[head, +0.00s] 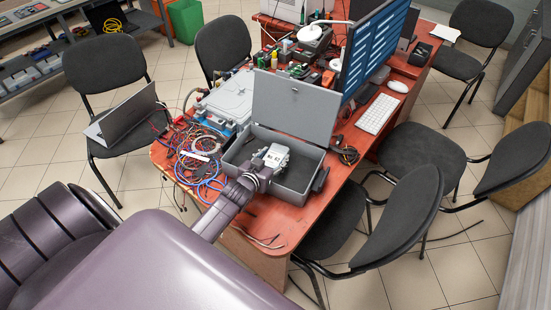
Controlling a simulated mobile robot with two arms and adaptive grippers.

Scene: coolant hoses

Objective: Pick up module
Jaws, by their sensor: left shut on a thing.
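The module looks like a small pale grey-white block (275,155) in the head view. It sits at the tip of my left gripper (263,164), over the open grey case (306,160) on the red-brown table. My left gripper is shut on the block, and its fingers are small and partly hidden by the wrist. I cannot tell whether the block touches the case floor. The case's lid (294,103) stands raised at the back. My right gripper is not in view.
Tangled cables (203,165) lie left of the case. A grey-white enclosure (229,98) and small parts are behind them. A monitor (376,50) and keyboard (377,114) stand to the right. Chairs (405,215) crowd the table's right side; a laptop (122,115) rests on a left chair.

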